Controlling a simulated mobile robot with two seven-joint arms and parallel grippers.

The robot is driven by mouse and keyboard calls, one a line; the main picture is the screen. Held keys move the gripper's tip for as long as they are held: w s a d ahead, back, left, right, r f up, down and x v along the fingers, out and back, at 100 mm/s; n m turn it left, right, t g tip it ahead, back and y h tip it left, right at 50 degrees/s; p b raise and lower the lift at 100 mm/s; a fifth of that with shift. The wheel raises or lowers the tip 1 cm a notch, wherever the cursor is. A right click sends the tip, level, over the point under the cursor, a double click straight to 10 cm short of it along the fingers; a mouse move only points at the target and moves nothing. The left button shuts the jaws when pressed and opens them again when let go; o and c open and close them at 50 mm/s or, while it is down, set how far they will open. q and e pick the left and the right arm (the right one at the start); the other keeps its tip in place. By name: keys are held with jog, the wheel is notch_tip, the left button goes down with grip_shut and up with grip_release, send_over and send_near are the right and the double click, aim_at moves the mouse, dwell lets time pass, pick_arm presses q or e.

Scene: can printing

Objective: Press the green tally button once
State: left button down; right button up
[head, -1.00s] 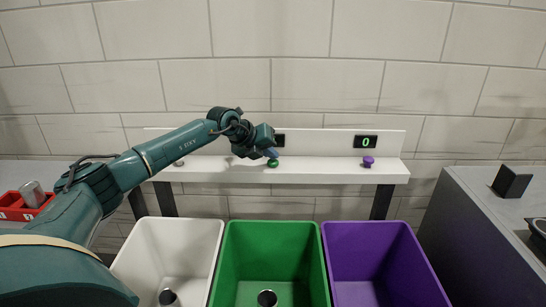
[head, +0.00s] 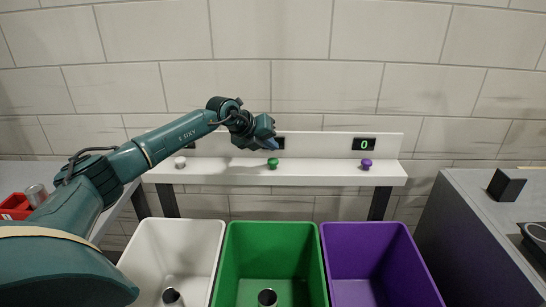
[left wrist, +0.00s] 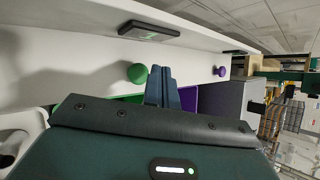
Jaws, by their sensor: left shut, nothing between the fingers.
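The green tally button (head: 272,163) is a small round knob on the white shelf, below a dark display (head: 281,143) mostly hidden by my gripper. My left gripper (head: 273,145) is shut and empty, its fingertips just above the green button and seemingly apart from it. In the left wrist view, the shut fingers (left wrist: 163,87) point toward the shelf, with the green button (left wrist: 137,73) just left of them. My right gripper is not in view.
A purple button (head: 366,164) sits under a display reading 0 (head: 364,144); a white button (head: 180,162) is at left. White (head: 178,232), green (head: 274,235) and purple (head: 370,238) bins stand below the shelf (head: 320,175). A grey counter (head: 470,215) is at right.

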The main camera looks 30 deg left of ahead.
aim_at(270, 161)
pick_arm(q)
notch_tip(270, 161, up, 4)
jog(key=shift+f+p, duration=0.2)
jog(key=shift+p, duration=0.9)
jog(key=shift+f, duration=0.1)
